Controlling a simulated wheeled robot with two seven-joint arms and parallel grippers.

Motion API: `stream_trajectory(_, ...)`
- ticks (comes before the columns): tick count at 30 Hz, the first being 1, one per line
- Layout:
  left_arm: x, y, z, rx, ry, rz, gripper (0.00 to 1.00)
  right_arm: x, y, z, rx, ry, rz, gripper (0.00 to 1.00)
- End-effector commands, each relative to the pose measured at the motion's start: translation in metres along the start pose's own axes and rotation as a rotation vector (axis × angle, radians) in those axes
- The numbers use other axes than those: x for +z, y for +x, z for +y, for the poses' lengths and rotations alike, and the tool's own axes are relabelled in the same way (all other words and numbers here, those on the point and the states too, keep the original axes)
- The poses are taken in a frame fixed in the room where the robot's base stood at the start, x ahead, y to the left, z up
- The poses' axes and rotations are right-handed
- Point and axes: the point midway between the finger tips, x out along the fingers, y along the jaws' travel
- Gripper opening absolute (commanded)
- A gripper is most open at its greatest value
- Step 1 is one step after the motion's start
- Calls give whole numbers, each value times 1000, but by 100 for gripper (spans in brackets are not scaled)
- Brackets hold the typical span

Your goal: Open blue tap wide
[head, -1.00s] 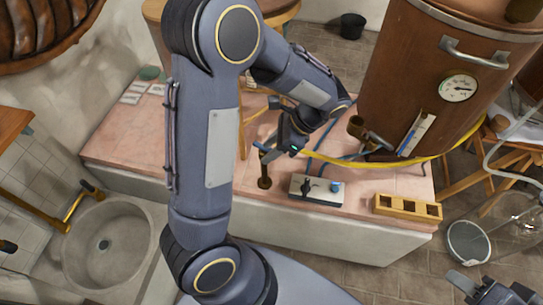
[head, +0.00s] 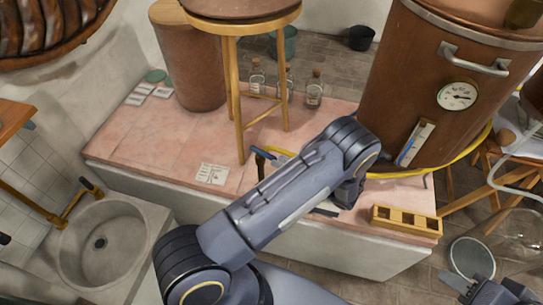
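A short brown standpipe (head: 261,167) rises from the pink tiled platform in the middle of the head view. A blue bar (head: 284,152), which looks like the blue tap's handle, shows near its top and runs right, partly behind my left arm. My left forearm crosses in front of this spot. My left gripper (head: 347,194) is mostly hidden behind my wrist, to the right of the standpipe, and its fingers cannot be made out. My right gripper (head: 482,287) is at the bottom right, far from the tap, cut by the frame edge.
A wooden stool (head: 237,90) stands behind the standpipe, with glass bottles (head: 314,90) around it. A large copper vessel (head: 425,70) with a gauge stands right. A yellow holed block (head: 406,222) lies at the platform's front right. A printed card (head: 212,173) lies left of the standpipe.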

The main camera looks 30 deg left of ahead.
Motion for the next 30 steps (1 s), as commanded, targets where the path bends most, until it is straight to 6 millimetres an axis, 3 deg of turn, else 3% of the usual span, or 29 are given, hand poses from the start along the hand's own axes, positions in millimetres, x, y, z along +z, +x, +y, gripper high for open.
stream_trajectory(7,1,35,1,2,0,3,39,-5,-11,-5,0,0,0,37)
stream_trajectory(18,-1,42,0,-1,-2,3,39,-6,-11,-5,0,0,0,37)
stream_trajectory(27,-1,42,0,-1,-1,3,1,-6,-11,-5,0,0,0,37)
stream_trajectory(30,-1,42,0,-1,-1,3,0,-6,-11,-5,0,0,0,37)
